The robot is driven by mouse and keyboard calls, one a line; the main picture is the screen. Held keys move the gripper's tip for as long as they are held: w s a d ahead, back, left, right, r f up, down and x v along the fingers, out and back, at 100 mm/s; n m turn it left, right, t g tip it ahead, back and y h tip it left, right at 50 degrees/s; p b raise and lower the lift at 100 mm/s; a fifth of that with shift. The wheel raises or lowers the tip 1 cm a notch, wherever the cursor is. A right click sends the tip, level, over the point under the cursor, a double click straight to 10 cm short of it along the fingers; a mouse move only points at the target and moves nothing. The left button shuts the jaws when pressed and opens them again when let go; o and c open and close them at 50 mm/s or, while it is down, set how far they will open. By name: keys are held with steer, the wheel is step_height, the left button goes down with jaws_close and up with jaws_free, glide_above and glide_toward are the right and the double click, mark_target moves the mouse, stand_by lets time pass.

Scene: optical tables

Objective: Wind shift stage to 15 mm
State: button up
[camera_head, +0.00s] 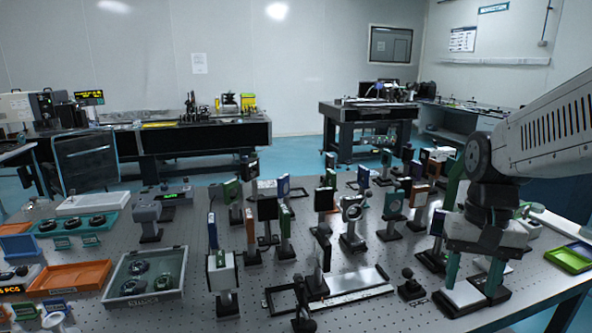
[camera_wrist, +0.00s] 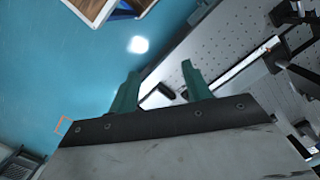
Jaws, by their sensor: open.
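A long flat metal stage with a pale plate and dark rails (camera_head: 350,282) lies near the front middle of the perforated table in the head view. I take it for the shift stage, but no label or scale can be read. My gripper (camera_head: 471,284) hangs at the right, beyond the right end of that stage and apart from it. In the wrist view its two teal fingers (camera_wrist: 160,69) are spread with a gap between them, and nothing is held. A dark item with a pale top shows beyond the gap; I cannot tell what it is. The stage is not clearly identifiable in the wrist view.
Several post-mounted optics crowd the table around the stage. A small black knobbed part (camera_head: 410,286) stands between stage and gripper. A grey tray (camera_head: 170,291), an orange tray (camera_head: 70,278) and a green tray (camera_head: 570,259) lie near the sides. Blue floor surrounds the table.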

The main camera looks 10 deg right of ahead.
steer(key=s+a+r+n+t, duration=0.2)
steer(key=s+a+n, duration=0.4)
steer(key=a, duration=0.4)
steer(key=shift+s+a+r+t, duration=0.3)
steer(key=shift+s+a+r, duration=0.1)
steer(key=shift+s, duration=0.45)
stand_by(0.3)
